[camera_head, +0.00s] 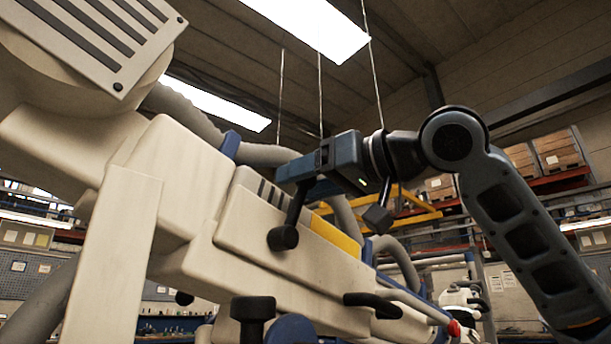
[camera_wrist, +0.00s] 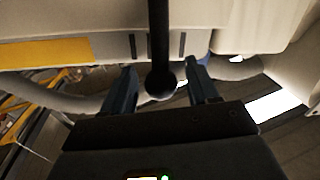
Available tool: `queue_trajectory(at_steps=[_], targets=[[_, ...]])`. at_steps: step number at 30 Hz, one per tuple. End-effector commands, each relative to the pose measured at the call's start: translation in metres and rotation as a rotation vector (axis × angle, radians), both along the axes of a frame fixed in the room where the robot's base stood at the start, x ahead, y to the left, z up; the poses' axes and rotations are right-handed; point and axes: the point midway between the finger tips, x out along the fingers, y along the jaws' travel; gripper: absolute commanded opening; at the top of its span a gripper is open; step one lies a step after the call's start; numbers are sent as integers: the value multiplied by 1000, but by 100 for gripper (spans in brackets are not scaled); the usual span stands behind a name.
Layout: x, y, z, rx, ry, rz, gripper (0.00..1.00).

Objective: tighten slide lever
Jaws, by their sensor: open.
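The microscope arm (camera_head: 290,245) is a large cream-white body that slopes across the head view, with a yellow strip. A dark lever (camera_head: 283,238) stands at its side, with a round lower end and a thin rod rising toward my gripper (camera_head: 296,168). In the wrist view the lever (camera_wrist: 159,45) comes down from the top and its ball end (camera_wrist: 160,82) lies between the two fingers of my gripper (camera_wrist: 161,85). The fingers are open, with a gap on each side of the ball. In the head view, my gripper hides the lever's upper end.
More dark knobs (camera_head: 253,310) and a black handle (camera_head: 372,303) stick out of the body below. Grey tubes (camera_head: 398,262) run behind it. The microscope's cream housing lies close beyond the fingers in the wrist view. Shelves with boxes (camera_head: 557,148) stand far back.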

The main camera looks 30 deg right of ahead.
Motion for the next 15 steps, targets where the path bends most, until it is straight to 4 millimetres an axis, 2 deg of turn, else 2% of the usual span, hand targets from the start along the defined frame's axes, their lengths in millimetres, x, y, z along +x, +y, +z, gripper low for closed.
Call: queue_trajectory(at_steps=[9, 15], targets=[[3, 1, 0, 0, 0, 0, 58], [3, 1, 0, 0, 0, 0, 39]])
